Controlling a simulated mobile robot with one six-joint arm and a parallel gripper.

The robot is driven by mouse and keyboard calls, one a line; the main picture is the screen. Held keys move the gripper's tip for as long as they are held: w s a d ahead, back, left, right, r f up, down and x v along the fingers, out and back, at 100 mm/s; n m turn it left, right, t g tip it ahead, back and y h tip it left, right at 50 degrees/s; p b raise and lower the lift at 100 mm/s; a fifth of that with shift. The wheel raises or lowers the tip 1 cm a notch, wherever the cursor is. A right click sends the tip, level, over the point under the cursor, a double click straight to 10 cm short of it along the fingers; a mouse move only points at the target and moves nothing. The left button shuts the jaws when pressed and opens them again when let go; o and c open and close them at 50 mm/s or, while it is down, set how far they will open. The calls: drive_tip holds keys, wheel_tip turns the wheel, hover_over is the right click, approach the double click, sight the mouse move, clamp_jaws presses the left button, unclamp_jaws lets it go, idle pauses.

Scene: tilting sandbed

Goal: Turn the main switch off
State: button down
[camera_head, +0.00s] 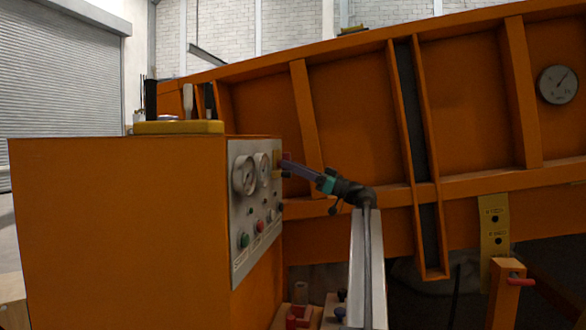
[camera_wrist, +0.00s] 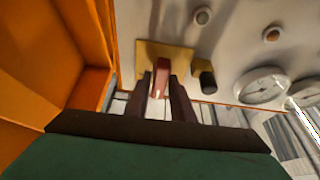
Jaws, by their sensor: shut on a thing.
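The main switch (camera_wrist: 159,76) is a red handle on a yellow plate (camera_wrist: 180,57), fixed to the grey control panel (camera_wrist: 235,42). In the wrist view the two dark fingers of my gripper (camera_wrist: 162,98) stand on either side of the handle and are shut on it. In the head view my gripper (camera_head: 286,165) reaches the right edge of the panel (camera_head: 240,215), by the yellow plate (camera_head: 276,160). The fingers and the oblique angle hide most of the switch there.
The panel carries gauges (camera_head: 244,175), a green button (camera_head: 244,240) and a red button (camera_head: 260,226). A black knob (camera_wrist: 207,80) sits close beside the switch. The orange sandbed (camera_head: 360,110) rises behind. An orange post with a red handle (camera_head: 521,282) stands at right.

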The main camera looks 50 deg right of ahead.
drive_tip(key=c, duration=1.6)
unclamp_jaws()
drive_tip(key=shift+f, duration=0.1)
drive_tip(key=shift+c, duration=0.2)
drive_tip(key=p+v, duration=0.2)
drive_tip(key=v, duration=1.1)
drive_tip(key=shift+s+d, duration=0.25)
drive_tip(key=shift+s, duration=0.1)
drive_tip(key=shift+f, duration=0.1)
drive_tip(key=shift+p, duration=0.35)
